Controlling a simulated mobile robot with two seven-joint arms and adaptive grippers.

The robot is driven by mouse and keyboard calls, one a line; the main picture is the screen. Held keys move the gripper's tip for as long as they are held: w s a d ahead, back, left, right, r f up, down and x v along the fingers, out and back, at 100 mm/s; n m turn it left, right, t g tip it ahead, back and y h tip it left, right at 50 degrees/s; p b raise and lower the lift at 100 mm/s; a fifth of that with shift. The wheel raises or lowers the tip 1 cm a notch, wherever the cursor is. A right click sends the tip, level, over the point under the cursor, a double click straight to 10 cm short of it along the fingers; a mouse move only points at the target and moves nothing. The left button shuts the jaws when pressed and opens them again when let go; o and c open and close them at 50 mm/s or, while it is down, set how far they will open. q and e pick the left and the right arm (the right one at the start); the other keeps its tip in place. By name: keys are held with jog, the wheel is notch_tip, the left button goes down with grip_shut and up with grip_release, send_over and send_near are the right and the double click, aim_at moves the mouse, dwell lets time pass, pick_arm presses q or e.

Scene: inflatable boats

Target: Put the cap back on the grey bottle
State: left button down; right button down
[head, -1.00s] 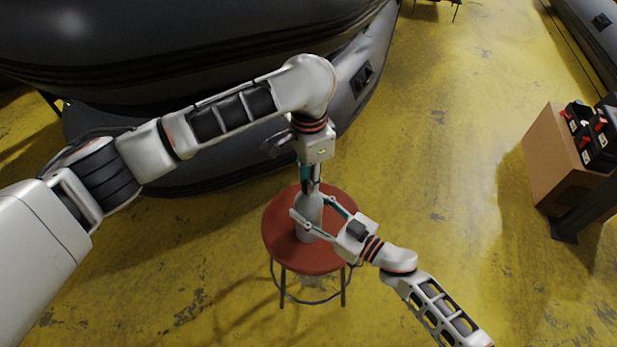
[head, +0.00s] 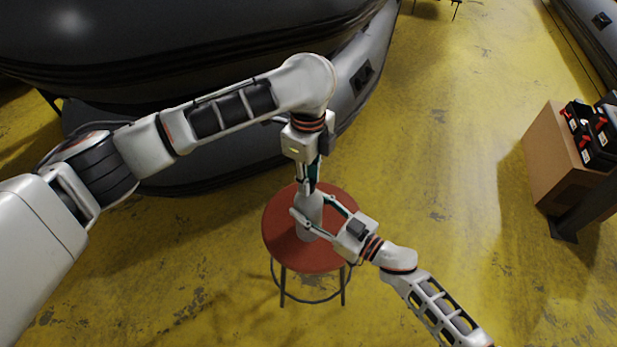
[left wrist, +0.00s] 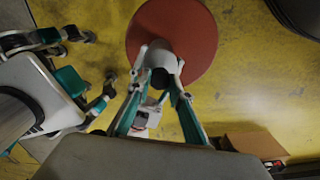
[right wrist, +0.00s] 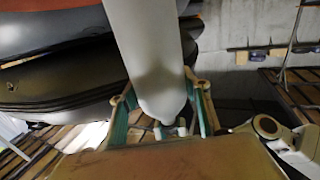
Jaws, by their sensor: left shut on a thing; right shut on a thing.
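The grey bottle (head: 308,218) stands upright on a round red stool (head: 284,248). My right gripper (head: 310,220) comes from the lower right and is shut around the bottle's body. In the right wrist view the bottle (right wrist: 148,45) fills the upper middle, its shoulder narrowing between the fingers. My left gripper (head: 307,190) points down over the bottle's top. In the left wrist view a dark round cap (left wrist: 160,78) sits between its fingertips, directly over the pale bottle (left wrist: 182,48). The fingers hide the join of cap and neck, so I cannot tell whether the cap is seated.
A large dark inflatable boat (head: 180,45) lies behind the stool. A cardboard box (head: 545,160) with black and red items stands at the right. The yellow floor (head: 440,210) between stool and box is clear.

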pick_arm(q)
jog(key=c, duration=1.7)
grip_release()
notch_tip(320, 180, up, 12)
jog(key=shift+r, duration=0.1)
pick_arm(e)
jog(key=c, duration=1)
grip_release()
